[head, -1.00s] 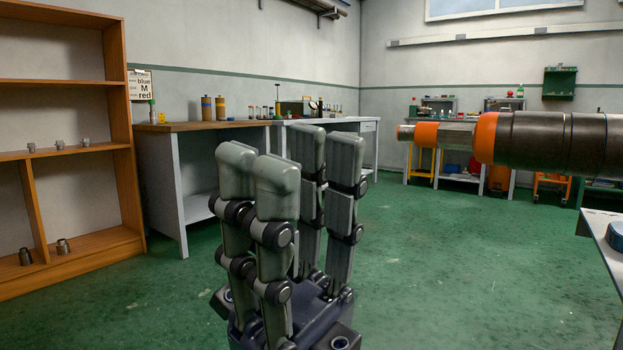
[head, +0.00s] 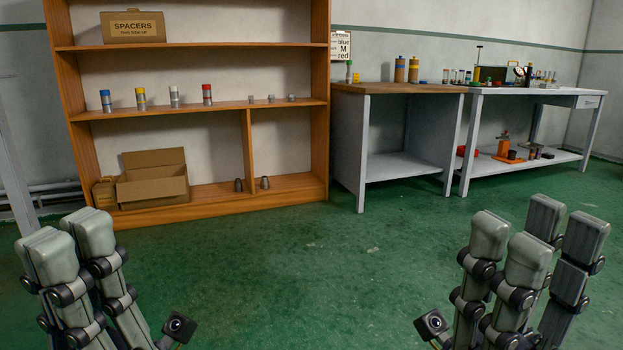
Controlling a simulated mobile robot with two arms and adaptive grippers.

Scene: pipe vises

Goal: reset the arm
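My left gripper (head: 70,245) is at the lower left of the head view, its grey fingers pointing up. My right gripper (head: 537,240) is at the lower right, also fingers up, open and empty. Both are in front of the green floor, well short of the furniture. The lower parts of both arms are cut off by the frame's bottom edge.
A wooden shelf (head: 190,214) at the back left bears coloured cylinders, grey fittings and an open cardboard box (head: 153,186). A wood-topped workbench (head: 375,89) and a grey bench (head: 500,90) stand to its right. The green floor (head: 290,290) between my grippers is clear.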

